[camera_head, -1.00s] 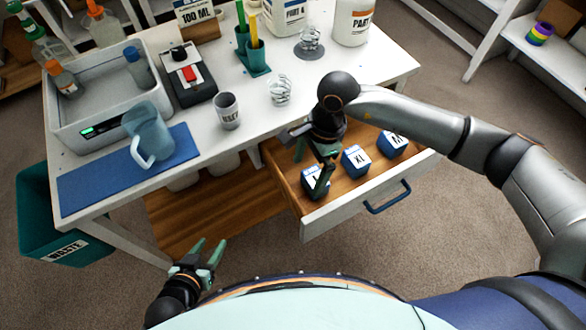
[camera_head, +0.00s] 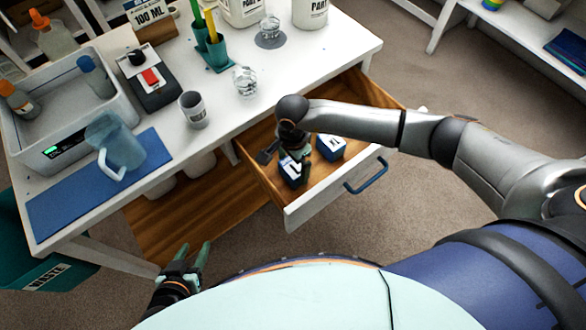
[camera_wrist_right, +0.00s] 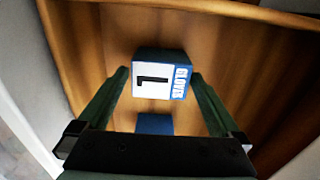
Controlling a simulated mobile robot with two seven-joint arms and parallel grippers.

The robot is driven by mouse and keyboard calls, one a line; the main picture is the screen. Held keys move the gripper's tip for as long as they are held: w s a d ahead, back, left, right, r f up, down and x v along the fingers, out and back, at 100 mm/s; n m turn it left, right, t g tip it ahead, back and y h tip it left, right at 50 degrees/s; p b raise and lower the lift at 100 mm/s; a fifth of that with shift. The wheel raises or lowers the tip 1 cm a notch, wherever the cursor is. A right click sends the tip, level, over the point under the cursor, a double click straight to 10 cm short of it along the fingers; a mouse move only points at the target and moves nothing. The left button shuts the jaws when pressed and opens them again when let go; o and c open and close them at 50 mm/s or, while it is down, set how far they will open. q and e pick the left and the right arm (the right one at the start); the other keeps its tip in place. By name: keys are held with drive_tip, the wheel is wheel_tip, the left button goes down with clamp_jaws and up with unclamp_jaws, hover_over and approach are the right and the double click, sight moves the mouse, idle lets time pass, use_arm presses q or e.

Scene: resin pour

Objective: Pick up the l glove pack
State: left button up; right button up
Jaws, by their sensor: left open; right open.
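The L glove pack (camera_head: 291,174) is a small blue box with a white label. It sits at the left of the open drawer. In the right wrist view the glove pack (camera_wrist_right: 158,76) shows its label, lying between the two fingers. My right gripper (camera_head: 295,160) is open and reaches down over this pack in the head view. In the right wrist view its fingertips (camera_wrist_right: 158,72) are on either side of the box, and I cannot tell whether they touch it. My left gripper (camera_head: 194,251) is open and empty, low in front of the table.
A second blue glove pack (camera_head: 331,147) stands to the right in the drawer (camera_head: 335,190). The blue drawer handle (camera_head: 367,176) sticks out in front. The table above holds a grey cup (camera_head: 194,109), a jug (camera_head: 115,148) on a blue mat and a grey bin (camera_head: 70,120).

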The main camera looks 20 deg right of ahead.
drive_tip(key=shift+f, duration=0.75)
drive_tip(key=shift+c, duration=0.4)
drive_tip(key=c, duration=1)
